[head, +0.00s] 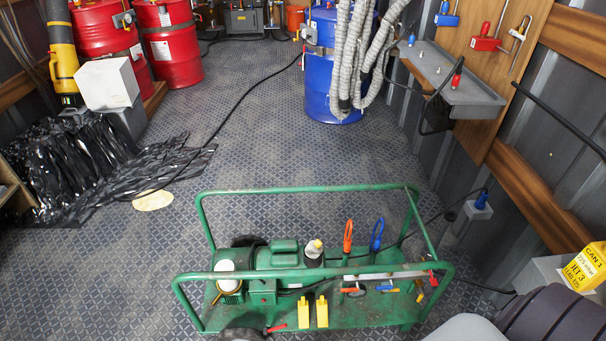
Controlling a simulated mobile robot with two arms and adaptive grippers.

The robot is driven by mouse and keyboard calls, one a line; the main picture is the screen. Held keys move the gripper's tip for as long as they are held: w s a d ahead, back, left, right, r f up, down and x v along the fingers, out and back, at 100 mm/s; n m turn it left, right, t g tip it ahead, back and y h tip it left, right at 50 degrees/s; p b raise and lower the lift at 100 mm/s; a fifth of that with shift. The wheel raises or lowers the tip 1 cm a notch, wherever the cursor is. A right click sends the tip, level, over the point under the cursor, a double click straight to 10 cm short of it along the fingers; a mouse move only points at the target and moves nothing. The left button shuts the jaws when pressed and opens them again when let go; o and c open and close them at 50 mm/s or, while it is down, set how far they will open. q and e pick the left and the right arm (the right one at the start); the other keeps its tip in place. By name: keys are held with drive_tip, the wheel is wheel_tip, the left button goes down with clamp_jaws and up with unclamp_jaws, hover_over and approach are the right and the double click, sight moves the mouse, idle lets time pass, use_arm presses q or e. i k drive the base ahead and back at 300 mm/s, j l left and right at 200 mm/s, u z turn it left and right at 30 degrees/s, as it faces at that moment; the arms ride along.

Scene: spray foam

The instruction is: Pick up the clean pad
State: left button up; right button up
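No object is plainly marked as the clean pad. A flat, pale cream, rounded piece (153,200) lies on the floor at the left, beside crumpled black plastic sheeting (75,165); I cannot tell whether it is the pad. Neither of my grippers shows in the head view. Dark ribbed and grey rounded parts at the bottom right corner may be mine, but no fingers are visible there.
A green tubular cart (370,315) with bottles and tools stands in front. A blue drum (322,75) with grey hoses and red drums (172,50) stand farther back. A wall shelf (455,85) and yellow can (585,265) are at right. Cables cross the open mid-floor.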

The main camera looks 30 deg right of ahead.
sight(313, 250)
drive_tip(key=l+z, duration=0.1)
drive_tip(key=z, duration=0.35)
drive_tip(key=k+l+z, duration=0.1)
drive_tip(key=z, duration=0.35)
drive_tip(key=j+z, duration=0.15)
drive_tip(key=z, duration=0.35)
drive_tip(key=j+z, duration=0.2)
drive_tip(key=z, duration=0.3)
drive_tip(key=j+z, duration=0.15)
drive_tip(key=j, duration=0.25)
drive_tip(key=k+j+z, duration=0.15)
drive_tip(key=j, duration=0.25)
drive_tip(key=j+z, duration=0.1)
drive_tip(key=j, duration=0.35)
drive_tip(key=k+j+z, duration=0.15)
drive_tip(key=j, duration=0.25)
drive_tip(key=k+j+z, duration=0.15)
drive_tip(key=j, duration=0.2)
drive_tip(key=i+j, duration=0.05)
